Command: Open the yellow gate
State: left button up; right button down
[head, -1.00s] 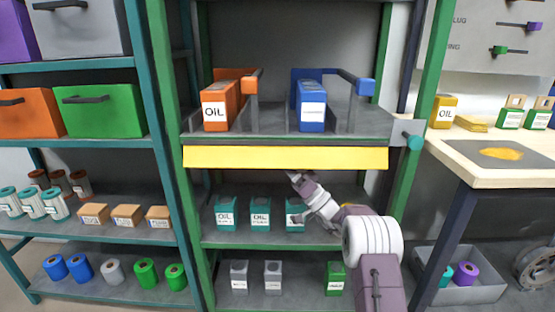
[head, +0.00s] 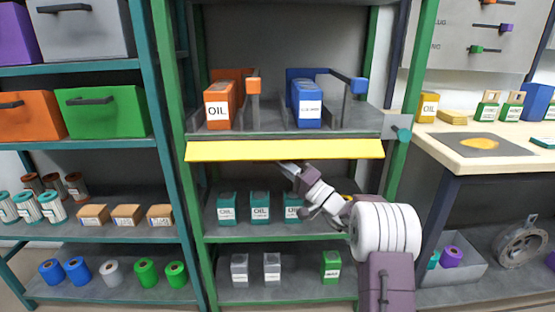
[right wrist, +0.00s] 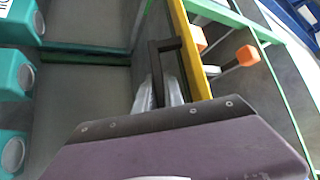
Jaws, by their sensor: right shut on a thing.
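The yellow gate (head: 285,150) is a long flat panel across the front of the middle green-framed shelf. It shows as a yellow strip in the right wrist view (right wrist: 190,50), with a dark handle (right wrist: 156,65) on its inner side. My right gripper (head: 285,167) is just below the panel's lower edge. Its fingers (right wrist: 167,95) are shut on the dark handle in the right wrist view. The handle is hidden in the head view. My left gripper is not in view.
Orange (head: 219,104) and blue (head: 307,105) oil cans stand in lanes above the gate. Teal oil cans (head: 260,207) stand on the shelf below, close to my right gripper. A green post (head: 398,180) is beside my right arm. A workbench (head: 475,158) stands at right.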

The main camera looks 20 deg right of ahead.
jog(key=shift+s+m+h, duration=0.15)
jog(key=shift+m+h, duration=0.15)
